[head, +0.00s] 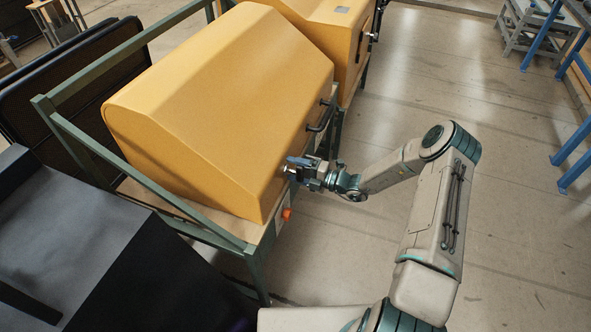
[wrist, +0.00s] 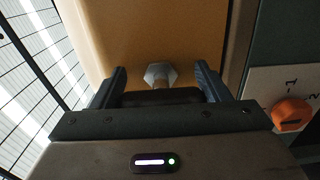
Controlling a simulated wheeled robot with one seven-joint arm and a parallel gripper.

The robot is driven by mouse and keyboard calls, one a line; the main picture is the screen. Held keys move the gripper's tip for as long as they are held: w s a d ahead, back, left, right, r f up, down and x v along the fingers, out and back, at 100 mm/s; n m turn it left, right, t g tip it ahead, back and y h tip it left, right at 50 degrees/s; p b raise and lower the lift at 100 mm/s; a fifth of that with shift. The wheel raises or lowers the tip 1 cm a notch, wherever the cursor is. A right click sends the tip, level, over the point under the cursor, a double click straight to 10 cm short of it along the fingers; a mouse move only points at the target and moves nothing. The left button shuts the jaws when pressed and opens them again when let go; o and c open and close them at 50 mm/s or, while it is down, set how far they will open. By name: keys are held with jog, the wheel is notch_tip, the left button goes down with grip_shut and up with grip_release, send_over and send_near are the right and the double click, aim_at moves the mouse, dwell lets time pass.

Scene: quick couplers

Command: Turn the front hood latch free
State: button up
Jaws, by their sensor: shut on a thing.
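The yellow hood (head: 215,110) is down on its green frame, and it fills the upper middle of the wrist view (wrist: 190,40). My gripper (head: 297,167) is at the hood's right-hand face, low and near the front corner. In the wrist view my gripper (wrist: 163,85) has its two blue-grey fingers on either side of the front hood latch. The latch shows a silver hex-shaped part (wrist: 160,74) against the hood and a dark bar (wrist: 160,97) between the fingers. My gripper is shut on the latch. In the head view my fingers hide most of it.
A black handle (head: 322,116) stands out from the hood above my gripper. An orange knob (head: 287,214) sits below, and shows on a numbered plate in the wrist view (wrist: 291,114). A second yellow hood (head: 325,25) is behind.

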jog(key=shift+f, duration=0.1)
jog(key=o, duration=1)
jog(key=v, duration=1.4)
jog(key=shift+a+b, duration=0.1)
jog(key=shift+b, duration=0.25)
